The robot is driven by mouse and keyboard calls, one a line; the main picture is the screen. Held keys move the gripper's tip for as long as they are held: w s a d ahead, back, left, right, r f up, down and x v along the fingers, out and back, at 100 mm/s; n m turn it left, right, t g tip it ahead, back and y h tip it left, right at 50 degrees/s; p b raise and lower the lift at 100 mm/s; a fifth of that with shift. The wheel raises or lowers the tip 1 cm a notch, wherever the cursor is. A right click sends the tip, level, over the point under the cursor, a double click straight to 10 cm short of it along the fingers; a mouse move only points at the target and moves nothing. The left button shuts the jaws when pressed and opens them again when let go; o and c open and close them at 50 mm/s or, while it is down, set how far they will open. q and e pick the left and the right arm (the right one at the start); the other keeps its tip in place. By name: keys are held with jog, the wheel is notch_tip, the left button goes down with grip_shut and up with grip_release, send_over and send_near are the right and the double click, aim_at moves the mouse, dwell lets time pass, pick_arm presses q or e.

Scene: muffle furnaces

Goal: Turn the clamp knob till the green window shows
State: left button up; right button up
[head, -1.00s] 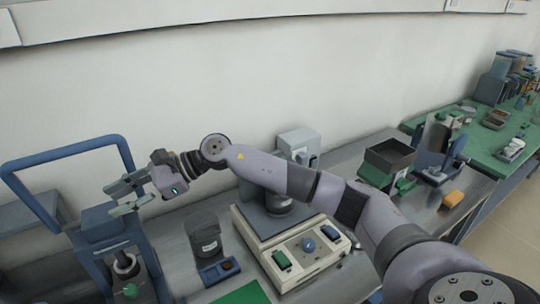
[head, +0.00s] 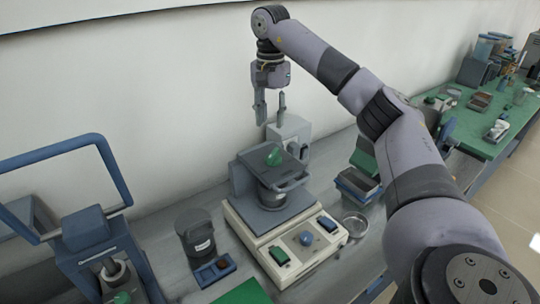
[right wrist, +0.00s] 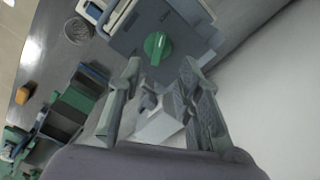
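The clamp knob, a green knob (head: 274,156), sits on the grey top plate (head: 256,160) of a cream bench machine (head: 256,232) in the head view. In the right wrist view the green knob (right wrist: 157,47) shows a white line on its face. A dark round vessel (head: 272,194) stands under the plate. My right gripper (head: 271,107) is open and empty, fingers pointing down, above and behind the knob. In the right wrist view its fingertips (right wrist: 160,68) are apart, with the knob beyond them. I cannot make out a green window. My left gripper is not in view.
The machine's front panel has a green button (head: 279,255), a blue knob (head: 306,239) and a blue button (head: 327,224). A dark jar (head: 195,233) and a blue-framed press (head: 105,245) stand left. A round metal dish (head: 355,224) lies right, near stacked boxes (head: 357,187).

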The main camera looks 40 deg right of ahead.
aim_at(271, 156)
notch_tip(271, 156, down, 12)
jog(key=p, duration=0.2)
jog(key=shift+r+p, duration=0.15)
jog(key=shift+p, duration=0.25)
jog(key=shift+c, duration=0.2)
grip_shut()
